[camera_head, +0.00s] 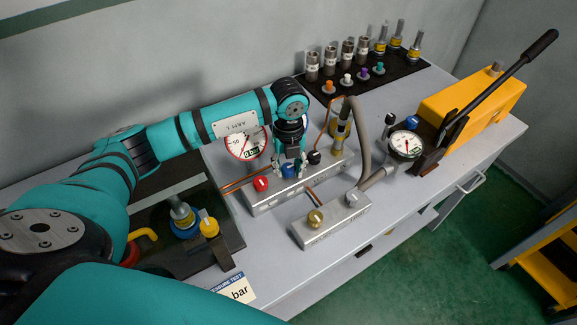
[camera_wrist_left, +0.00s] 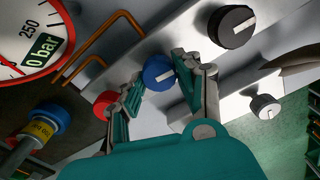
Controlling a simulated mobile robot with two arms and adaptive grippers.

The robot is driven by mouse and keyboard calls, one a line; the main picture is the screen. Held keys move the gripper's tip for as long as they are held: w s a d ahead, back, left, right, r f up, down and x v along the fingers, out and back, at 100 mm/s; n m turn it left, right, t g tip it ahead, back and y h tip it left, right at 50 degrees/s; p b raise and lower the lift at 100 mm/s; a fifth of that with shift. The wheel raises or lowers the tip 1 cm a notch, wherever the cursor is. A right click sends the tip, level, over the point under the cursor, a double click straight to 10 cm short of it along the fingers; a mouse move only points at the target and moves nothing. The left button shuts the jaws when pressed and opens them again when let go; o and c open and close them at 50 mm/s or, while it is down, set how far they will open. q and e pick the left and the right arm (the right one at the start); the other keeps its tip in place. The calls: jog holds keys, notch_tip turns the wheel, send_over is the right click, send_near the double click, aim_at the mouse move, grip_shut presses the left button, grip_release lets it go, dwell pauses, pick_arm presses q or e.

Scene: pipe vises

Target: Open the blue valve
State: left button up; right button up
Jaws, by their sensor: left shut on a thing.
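The blue valve (camera_head: 289,170) is a round knob with a white pointer line, on top of the silver manifold block (camera_head: 262,201). It also shows in the left wrist view (camera_wrist_left: 158,73), between my left fingers. My left gripper (camera_head: 289,163) reaches down from above and is shut on the blue knob; it also shows in the left wrist view (camera_wrist_left: 156,82). My right gripper is not in view.
A red knob (camera_head: 261,184) and a black knob (camera_head: 314,157) flank the blue one closely. A pressure gauge (camera_head: 246,144) stands behind left. A second block (camera_head: 330,219) sits in front. A yellow hand pump (camera_head: 470,100) with a gauge (camera_head: 405,145) stands right. Fittings line the back mat.

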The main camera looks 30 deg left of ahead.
aim_at(289, 168)
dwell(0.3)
pick_arm(q)
jog(key=o, duration=1.1)
jog(key=shift+o, duration=0.2)
notch_tip(289, 168, up, 12)
